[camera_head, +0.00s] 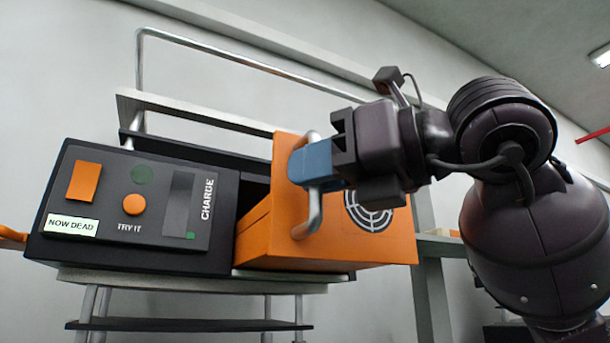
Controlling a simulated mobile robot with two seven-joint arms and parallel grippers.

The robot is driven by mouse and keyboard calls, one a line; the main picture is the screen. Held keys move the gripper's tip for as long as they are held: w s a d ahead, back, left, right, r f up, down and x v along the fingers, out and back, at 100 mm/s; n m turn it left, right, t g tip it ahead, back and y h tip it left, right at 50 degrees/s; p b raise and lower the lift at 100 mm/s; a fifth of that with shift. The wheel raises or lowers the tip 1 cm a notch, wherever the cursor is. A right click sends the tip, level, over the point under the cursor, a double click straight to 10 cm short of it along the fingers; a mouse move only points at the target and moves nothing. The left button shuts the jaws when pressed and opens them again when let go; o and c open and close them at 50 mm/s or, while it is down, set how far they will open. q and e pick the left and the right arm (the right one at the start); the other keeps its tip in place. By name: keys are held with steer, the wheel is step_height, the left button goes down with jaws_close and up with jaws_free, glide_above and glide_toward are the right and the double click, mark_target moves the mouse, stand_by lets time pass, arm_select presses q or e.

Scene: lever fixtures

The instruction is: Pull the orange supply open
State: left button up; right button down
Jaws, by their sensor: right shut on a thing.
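The orange supply (345,240) is a box-shaped drawer with a round black-and-white vent on its front. It stands out from the dark housing (130,255), with part of its side and a dark gap showing between them. A silver bar handle (310,215) is fixed upright on its front. My right gripper (312,162) comes in from the right, and its blue fingers are shut on the upper part of the handle. The fingers hide that part of the bar. My left gripper is not in view.
The housing has a sloped panel with an orange button (134,204), a "NOW DEAD" label (73,224) and a "CHARGE" gauge (178,205). It stands on a metal rack (180,284) with a rail behind. An orange piece (10,237) shows at the left edge.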

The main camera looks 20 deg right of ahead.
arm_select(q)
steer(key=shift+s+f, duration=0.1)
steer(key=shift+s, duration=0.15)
arm_select(e)
steer(key=c, duration=1.1)
jaws_free()
steer(key=shift+c, duration=0.2)
steer(key=shift+s+d, duration=0.1)
steer(key=shift+s, duration=0.05)
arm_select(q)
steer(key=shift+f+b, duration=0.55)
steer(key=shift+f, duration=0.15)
arm_select(e)
steer(key=v, duration=1)
steer(key=shift+s, duration=0.25)
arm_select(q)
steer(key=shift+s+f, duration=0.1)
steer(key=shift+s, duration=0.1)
arm_select(e)
steer(key=shift+d, duration=0.1)
